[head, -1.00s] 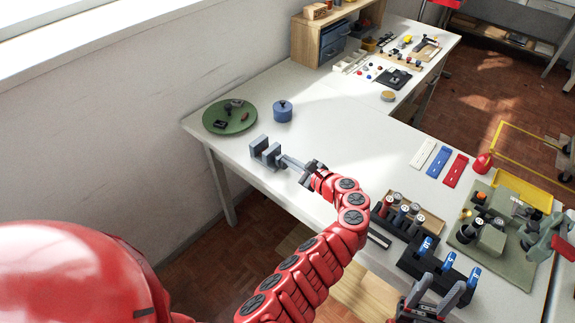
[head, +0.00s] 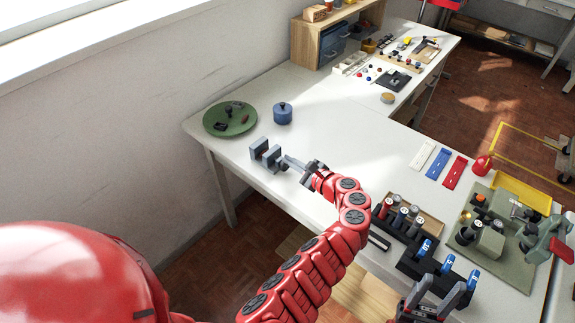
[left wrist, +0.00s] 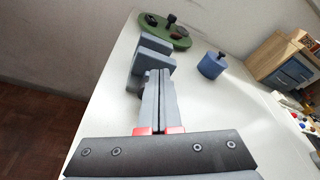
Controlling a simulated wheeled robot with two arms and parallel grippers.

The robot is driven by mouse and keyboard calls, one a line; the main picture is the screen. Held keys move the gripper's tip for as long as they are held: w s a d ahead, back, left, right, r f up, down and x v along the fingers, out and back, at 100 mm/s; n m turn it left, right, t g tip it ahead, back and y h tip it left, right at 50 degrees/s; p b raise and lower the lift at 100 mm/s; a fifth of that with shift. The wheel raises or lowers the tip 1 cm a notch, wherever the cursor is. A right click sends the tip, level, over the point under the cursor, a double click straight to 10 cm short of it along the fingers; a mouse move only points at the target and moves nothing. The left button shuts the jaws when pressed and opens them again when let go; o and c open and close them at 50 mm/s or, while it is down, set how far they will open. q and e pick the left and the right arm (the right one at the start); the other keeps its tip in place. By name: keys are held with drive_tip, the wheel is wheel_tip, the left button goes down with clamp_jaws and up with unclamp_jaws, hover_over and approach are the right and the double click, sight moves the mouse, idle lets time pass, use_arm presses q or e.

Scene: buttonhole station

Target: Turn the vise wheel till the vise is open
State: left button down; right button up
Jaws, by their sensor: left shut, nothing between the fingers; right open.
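The grey vise (head: 263,152) stands near the front-left edge of the white table. Its blocky jaws also show in the left wrist view (left wrist: 152,52). My left gripper (head: 287,160) is shut and empty. Its long fingers (left wrist: 158,72) lie side by side and point at the vise, with the tips close to it. I cannot tell whether they touch. A dark part shows low on the vise's left side in the left wrist view; I cannot make out the wheel clearly. My right gripper (head: 438,292) is open and empty at the bottom of the head view.
A green round plate (head: 230,130) with small dark parts and a blue lidded pot (head: 283,113) stand behind the vise. A black rack (head: 418,262) with blue-topped items and a green mat (head: 515,270) lie to the right. The middle of the table (head: 350,130) is clear.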

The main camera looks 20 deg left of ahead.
use_arm(q)
drive_tip(key=shift+w+d+f+v, duration=0.1)
drive_tip(key=shift+f+v, duration=0.05)
drive_tip(key=shift+v, duration=0.85)
drive_tip(key=shift+w+d+f+v, duration=0.1)
drive_tip(key=shift+f+v, duration=0.1)
drive_tip(key=shift+v, duration=0.8)
drive_tip(key=shift+d+f+v, duration=0.1)
drive_tip(key=shift+f+v, duration=0.05)
drive_tip(key=shift+v, duration=0.85)
drive_tip(key=shift+a, duration=0.1)
